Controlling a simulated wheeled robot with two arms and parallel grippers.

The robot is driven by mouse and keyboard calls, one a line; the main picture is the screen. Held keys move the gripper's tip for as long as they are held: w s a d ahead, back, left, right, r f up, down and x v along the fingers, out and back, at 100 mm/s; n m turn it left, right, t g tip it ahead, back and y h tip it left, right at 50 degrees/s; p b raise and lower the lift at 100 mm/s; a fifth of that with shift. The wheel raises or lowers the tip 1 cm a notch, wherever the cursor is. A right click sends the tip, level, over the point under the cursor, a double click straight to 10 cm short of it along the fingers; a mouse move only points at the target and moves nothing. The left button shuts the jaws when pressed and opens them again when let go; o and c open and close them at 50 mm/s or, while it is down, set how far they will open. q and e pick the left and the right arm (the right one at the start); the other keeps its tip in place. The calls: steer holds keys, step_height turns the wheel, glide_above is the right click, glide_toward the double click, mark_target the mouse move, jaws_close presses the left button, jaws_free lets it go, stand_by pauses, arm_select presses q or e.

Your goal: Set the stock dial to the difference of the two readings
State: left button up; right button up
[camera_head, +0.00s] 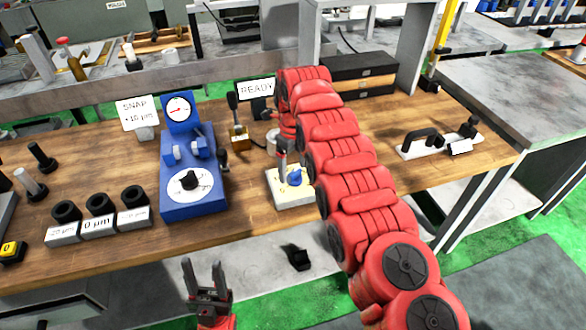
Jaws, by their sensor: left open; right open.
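A blue gauge instrument (190,200) stands on the wooden bench, with a round white-faced gauge (178,107) with a red needle on top. A black knob (189,181) sits on a white disc on its front. A white card (137,112) behind it reads "SNAP +10 µm". To the right, a cream block (285,196) carries a blue knob (295,177); I cannot tell which knob is the stock dial. My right gripper (284,168) points down beside the blue knob, open, partly hidden by its red arm. My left gripper (205,268) is open and empty in front of the bench.
Several black rings on labelled blocks (98,226) stand at front left, one reading "0 µm". A "READY" sign (256,89) and a brass-based lever (239,136) stand behind. A black-handled tool on a white plate (425,145) lies right.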

mark_target(293, 170)
step_height(293, 170, up, 16)
steer(key=p, duration=1.4)
steer(key=shift+f, duration=0.15)
steer(key=shift+f, duration=0.1)
